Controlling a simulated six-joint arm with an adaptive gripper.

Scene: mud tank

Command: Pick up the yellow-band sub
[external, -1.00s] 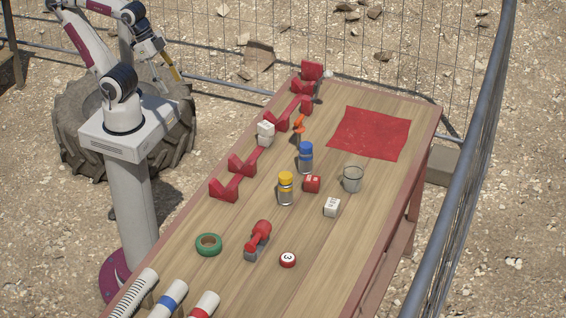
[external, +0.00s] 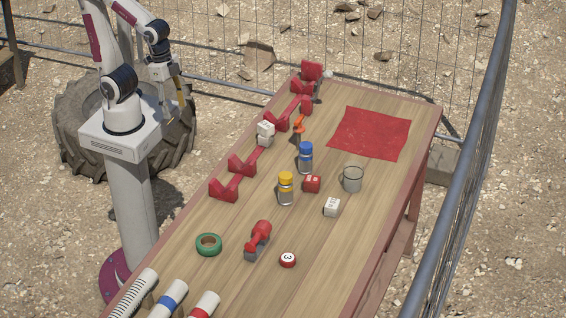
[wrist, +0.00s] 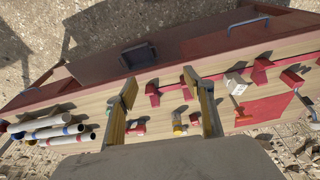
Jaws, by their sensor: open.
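Several white tubular subs lie side by side at the near left end of the table. In the external view one is ribbed (external: 133,295), one has a blue band (external: 169,299) and one a red band (external: 204,306); the frame edge cuts them off. They also show at the left of the wrist view (wrist: 45,133). I cannot make out a yellow band on any of them. My gripper (external: 181,100) is open and empty, raised off the table's far left side. Its two fingers stand apart in the wrist view (wrist: 161,88).
The table carries a yellow-lidded jar (external: 286,190), a blue-lidded jar (external: 306,158), a glass cup (external: 352,179), green tape (external: 208,244), a red-handled tool (external: 258,238), red cradles (external: 232,178) and a red cloth (external: 370,133). A fence rail (external: 460,160) runs along the right.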

